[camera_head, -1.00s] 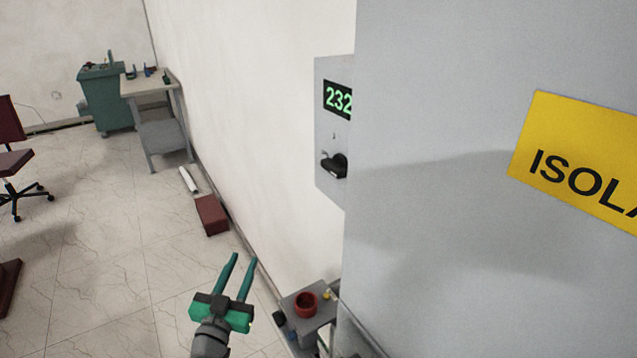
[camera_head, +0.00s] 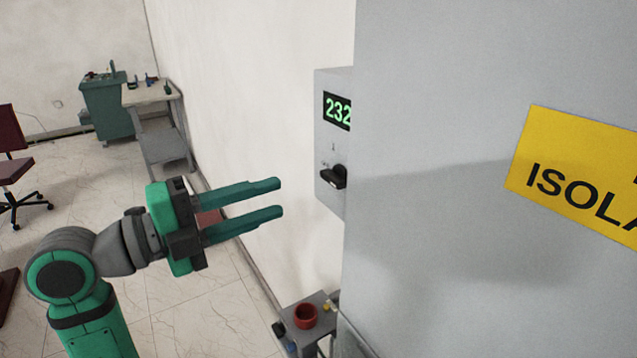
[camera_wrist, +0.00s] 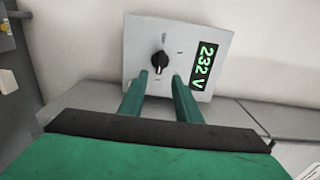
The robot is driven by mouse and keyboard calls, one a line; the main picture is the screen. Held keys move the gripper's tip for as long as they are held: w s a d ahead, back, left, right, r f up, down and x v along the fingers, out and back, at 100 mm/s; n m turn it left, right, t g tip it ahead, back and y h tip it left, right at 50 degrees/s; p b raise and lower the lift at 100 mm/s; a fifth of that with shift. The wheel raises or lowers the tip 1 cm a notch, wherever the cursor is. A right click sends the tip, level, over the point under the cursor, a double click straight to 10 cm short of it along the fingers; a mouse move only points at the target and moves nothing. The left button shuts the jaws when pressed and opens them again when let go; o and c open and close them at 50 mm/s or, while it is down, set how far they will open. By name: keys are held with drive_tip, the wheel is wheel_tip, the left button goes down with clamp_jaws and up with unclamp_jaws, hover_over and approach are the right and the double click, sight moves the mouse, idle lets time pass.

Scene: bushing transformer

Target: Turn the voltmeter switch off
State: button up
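The voltmeter panel (camera_head: 328,146) is a grey box on the wall, partly hidden behind the large grey cabinet in the head view. Its green display (camera_head: 338,110) reads 232. The black rotary switch (camera_head: 335,177) sits below the display. My gripper (camera_head: 280,198) is open and empty, left of the panel and apart from it, its fingers pointing toward it. In the wrist view the panel (camera_wrist: 138,40) appears turned sideways, with the switch (camera_wrist: 160,63) beyond and between the fingertips (camera_wrist: 160,73) and the display (camera_wrist: 205,65), reading 232 V, to the right.
A grey cabinet (camera_head: 450,230) with a yellow sign (camera_head: 575,165) stands close on the right. A workbench (camera_head: 150,95), a green cabinet (camera_head: 107,105) and a chair (camera_head: 12,165) are far left. The floor between is open.

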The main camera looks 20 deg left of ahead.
sight(328, 180)
drive_tip(key=x, duration=1)
drive_tip(key=shift+w+d, duration=0.1)
drive_tip(key=shift+d, duration=0.05)
clamp_jaws()
